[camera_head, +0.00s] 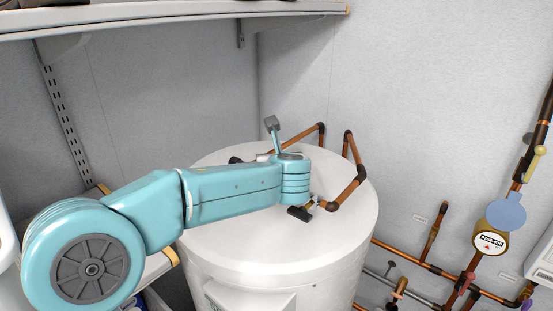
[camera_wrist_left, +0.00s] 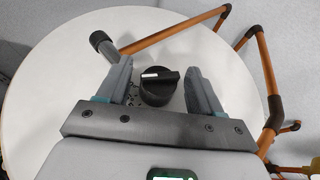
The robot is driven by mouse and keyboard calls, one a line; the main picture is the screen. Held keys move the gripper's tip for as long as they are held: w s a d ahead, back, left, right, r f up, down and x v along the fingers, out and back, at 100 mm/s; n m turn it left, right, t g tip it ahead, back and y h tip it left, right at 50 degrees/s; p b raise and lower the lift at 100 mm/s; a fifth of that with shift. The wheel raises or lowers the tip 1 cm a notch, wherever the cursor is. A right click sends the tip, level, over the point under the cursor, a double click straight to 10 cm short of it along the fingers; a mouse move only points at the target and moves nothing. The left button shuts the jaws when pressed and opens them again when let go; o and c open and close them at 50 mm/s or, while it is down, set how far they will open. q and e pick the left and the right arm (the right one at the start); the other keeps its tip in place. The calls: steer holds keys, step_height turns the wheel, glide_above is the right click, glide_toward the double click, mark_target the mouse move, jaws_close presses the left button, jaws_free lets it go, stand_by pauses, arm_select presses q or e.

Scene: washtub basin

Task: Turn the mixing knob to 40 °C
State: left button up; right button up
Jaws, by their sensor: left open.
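The mixing knob (camera_wrist_left: 157,92) is a round black knob with a raised bar and a white mark at the bar's left end, seen in the left wrist view on the white tank top (camera_wrist_left: 62,75). My left gripper (camera_wrist_left: 158,62) is open, with one grey finger on each side of the knob. I cannot tell whether the fingers touch it. No readable temperature scale shows. In the head view my teal left arm reaches over the white tank (camera_head: 345,235) and hides the knob and most of the gripper. My right gripper is not in view.
Copper pipes (camera_head: 348,190) with black ends stand on the tank top beside the arm. A grey shelf (camera_head: 180,18) overhangs at the upper left. More copper pipes and a round gauge (camera_head: 490,241) are on the right wall.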

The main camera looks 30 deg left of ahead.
arm_select(q)
steer(key=shift+a+f, duration=0.15)
steer(key=shift+a, duration=0.1)
steer(key=shift+c, duration=0.9)
steer(key=shift+w+d, duration=0.1)
steer(key=shift+w, duration=0.1)
steer(key=c, duration=0.8)
steer(key=shift+o, duration=0.2)
